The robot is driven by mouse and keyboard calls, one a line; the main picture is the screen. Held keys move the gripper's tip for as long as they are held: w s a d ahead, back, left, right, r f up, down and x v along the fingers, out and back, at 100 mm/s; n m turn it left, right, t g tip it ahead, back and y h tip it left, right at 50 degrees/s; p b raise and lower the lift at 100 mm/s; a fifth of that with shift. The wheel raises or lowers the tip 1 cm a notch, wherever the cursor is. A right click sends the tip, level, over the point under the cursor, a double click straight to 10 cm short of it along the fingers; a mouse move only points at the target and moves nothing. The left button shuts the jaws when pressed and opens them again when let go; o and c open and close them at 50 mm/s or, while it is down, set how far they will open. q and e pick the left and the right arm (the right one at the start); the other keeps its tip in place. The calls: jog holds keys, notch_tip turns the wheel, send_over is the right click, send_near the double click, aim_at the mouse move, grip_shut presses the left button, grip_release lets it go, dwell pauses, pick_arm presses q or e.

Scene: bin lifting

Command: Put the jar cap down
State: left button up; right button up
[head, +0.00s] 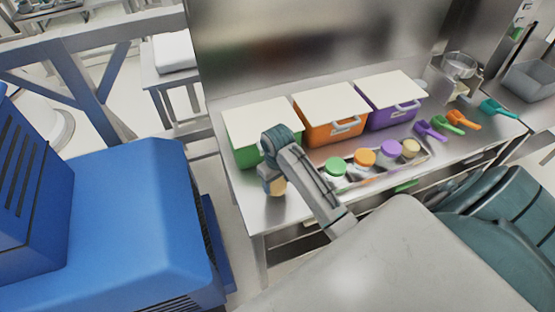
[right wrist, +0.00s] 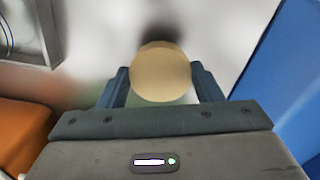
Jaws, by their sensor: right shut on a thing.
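My right gripper (head: 272,180) is at the left end of the steel table, in front of the green bin. In the right wrist view its two fingers (right wrist: 163,88) are shut on a round tan jar cap (right wrist: 160,72). The cap's flat face is toward the camera, and a dark shadow lies just beyond it on the steel surface. In the head view the tan cap (head: 278,187) shows at the gripper's lower end. Whether it touches the table is unclear. My left gripper is not in view.
Green (head: 246,155), orange (head: 335,134) and purple (head: 396,114) bins with white lids line the back. Several jars with green, orange, purple and tan tops stand in a tray (head: 427,156). Colored scoops (head: 465,119) lie at right. The steel table's (head: 250,207) left front corner is bare.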

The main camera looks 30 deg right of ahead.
aim_at(277, 185)
notch_tip(277, 185, down, 3)
jog(key=shift+s+r+p, duration=0.1)
jog(key=shift+r+p, duration=0.1)
jog(key=shift+p, duration=0.4)
jog(key=shift+f, duration=0.4)
jog(key=shift+f, duration=0.1)
jog(key=o, duration=0.9)
jog(key=shift+o, duration=0.2)
